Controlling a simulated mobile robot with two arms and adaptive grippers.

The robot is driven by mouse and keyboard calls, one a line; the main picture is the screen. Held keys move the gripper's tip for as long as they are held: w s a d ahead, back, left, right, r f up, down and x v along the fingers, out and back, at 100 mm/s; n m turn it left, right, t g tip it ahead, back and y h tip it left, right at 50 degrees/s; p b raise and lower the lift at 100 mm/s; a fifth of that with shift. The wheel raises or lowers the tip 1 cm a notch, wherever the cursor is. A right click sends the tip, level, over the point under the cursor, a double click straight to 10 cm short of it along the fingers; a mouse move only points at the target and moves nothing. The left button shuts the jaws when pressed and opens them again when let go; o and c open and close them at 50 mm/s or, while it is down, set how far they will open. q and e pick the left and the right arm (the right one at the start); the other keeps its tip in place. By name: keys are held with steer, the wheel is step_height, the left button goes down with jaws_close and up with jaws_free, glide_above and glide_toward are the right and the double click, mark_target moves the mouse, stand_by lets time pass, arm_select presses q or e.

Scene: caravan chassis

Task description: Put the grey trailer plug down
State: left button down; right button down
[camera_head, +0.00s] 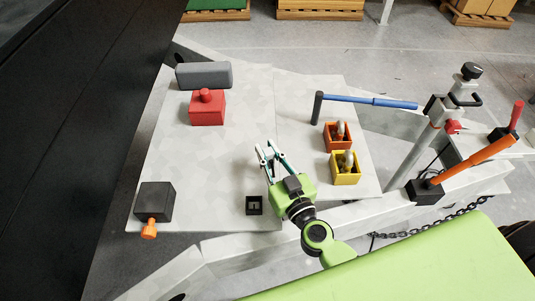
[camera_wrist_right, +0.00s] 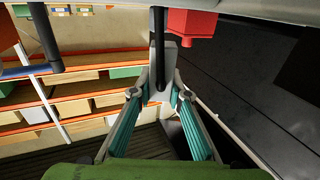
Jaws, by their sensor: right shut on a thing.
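My right gripper (camera_head: 269,152) is over the pale board (camera_head: 230,150), near its middle, with its green body towards the front. In the right wrist view its fingers (camera_wrist_right: 158,92) are closed on a light grey piece, which I take to be the grey trailer plug (camera_wrist_right: 162,60). A dark rod-like part runs up in front of that piece. In the head view the plug is small and mostly lost among the fingertips. I cannot tell whether it touches the board. My left gripper is not in view.
A red block with a knob (camera_head: 207,108) and a dark grey cylinder (camera_head: 204,75) are at the back left. A black box (camera_head: 155,201) and small black socket (camera_head: 254,205) are in front. Orange (camera_head: 338,142) and yellow (camera_head: 345,175) bins stand right. The board's left middle is clear.

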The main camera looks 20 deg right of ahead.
steer(key=shift+f+b, duration=0.3)
steer(key=shift+f, duration=0.25)
steer(key=c, duration=1.9)
jaws_free()
steer(key=shift+r, duration=0.15)
